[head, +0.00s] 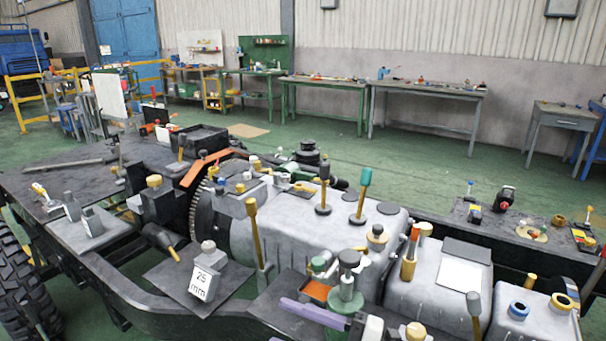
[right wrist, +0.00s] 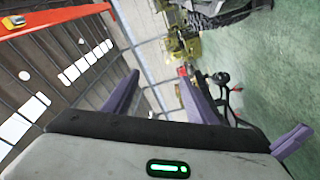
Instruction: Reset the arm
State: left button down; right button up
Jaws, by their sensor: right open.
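My right gripper (right wrist: 158,76) shows in the right wrist view. Its two purple fingers stand apart with nothing between them. A purple bar (head: 312,313), the same colour as those fingers, shows at the bottom middle of the head view, above the chassis. Most of what it belongs to is cut off or hidden, and I cannot tell which arm it is part of. I cannot make out my left gripper in either view.
A vehicle chassis (head: 120,277) carrying a grey engine block (head: 285,232) and several loose parts fills the near area. A "25 mm" block (head: 206,275) stands on it. Workbenches (head: 425,88) line the back wall. Green floor (head: 450,160) lies clear between.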

jog(key=s+d+f+m+t+h, duration=0.4)
jog(key=d+f+m+t+h, duration=0.3)
jog(key=d+f+m+h, duration=0.8)
jog(key=s+d+f+m+g, duration=0.2)
jog(key=s+f+m, duration=0.2)
jog(key=s, duration=0.4)
jog(key=s+d+f+m+g, duration=0.1)
jog(key=s+f+m+g, duration=0.2)
jog(key=s+f+m, duration=0.2)
jog(key=s+f, duration=0.2)
jog(key=s, duration=0.2)
jog(key=shift+d+f+g, duration=0.2)
jog(key=shift+d+g, duration=0.1)
jog(key=shift+d, duration=0.1)
jog(key=shift+s, duration=0.1)
